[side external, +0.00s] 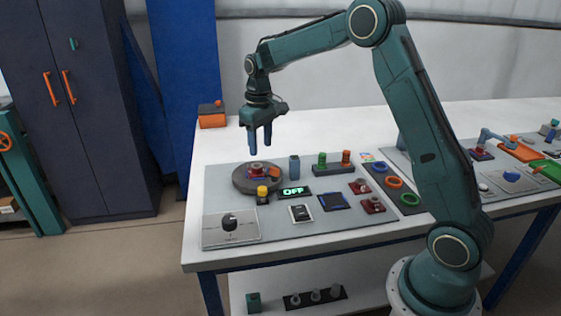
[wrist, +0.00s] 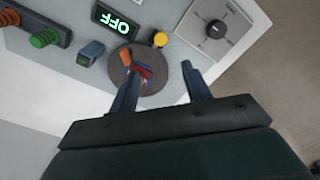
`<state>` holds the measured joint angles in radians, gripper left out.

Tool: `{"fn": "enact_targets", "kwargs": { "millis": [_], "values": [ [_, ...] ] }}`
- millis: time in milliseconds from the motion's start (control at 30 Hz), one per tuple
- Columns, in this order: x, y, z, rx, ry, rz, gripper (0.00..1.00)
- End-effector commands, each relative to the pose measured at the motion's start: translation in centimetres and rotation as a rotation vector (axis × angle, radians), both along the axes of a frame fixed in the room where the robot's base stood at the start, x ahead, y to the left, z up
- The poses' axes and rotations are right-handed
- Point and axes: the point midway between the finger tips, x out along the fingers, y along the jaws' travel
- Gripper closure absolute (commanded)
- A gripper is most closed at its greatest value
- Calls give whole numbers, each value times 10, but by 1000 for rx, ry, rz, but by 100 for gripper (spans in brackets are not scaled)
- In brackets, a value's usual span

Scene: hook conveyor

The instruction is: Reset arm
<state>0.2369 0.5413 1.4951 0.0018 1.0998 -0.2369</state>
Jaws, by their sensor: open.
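My gripper (side external: 260,136) hangs pointing down above the back of the panel, with its two blue fingers apart and nothing between them. In the wrist view the fingers (wrist: 158,86) are spread, and the left one partly covers what lies on the round dark turntable. The turntable (side external: 242,185) is below my gripper and carries a small red, blue and orange item (side external: 258,169). In the wrist view the turntable (wrist: 156,75) lies just past the fingertips. My gripper is clear of the table and touches nothing.
A green OFF display (side external: 294,190), a yellow button (side external: 262,191) and a black knob (side external: 229,222) sit on the grey panel near the turntable. Green and orange posts (side external: 334,162) stand to the right. An orange box (side external: 212,116) is at the back left corner.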

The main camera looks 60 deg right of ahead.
Motion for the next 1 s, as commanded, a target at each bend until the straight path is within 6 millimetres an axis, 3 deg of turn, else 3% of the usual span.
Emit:
{"fn": "enact_targets", "kwargs": {
  "millis": [167, 367, 700, 1000],
  "values": [
    [-9, 7, 14, -4, -20, 1, 52],
    [-32, 23, 45, -13, -65, 2, 52],
    [-93, 56, 94, -25, -162, 2, 52],
    [-154, 80, 120, -28, -249, 2, 52]
  ]
}}
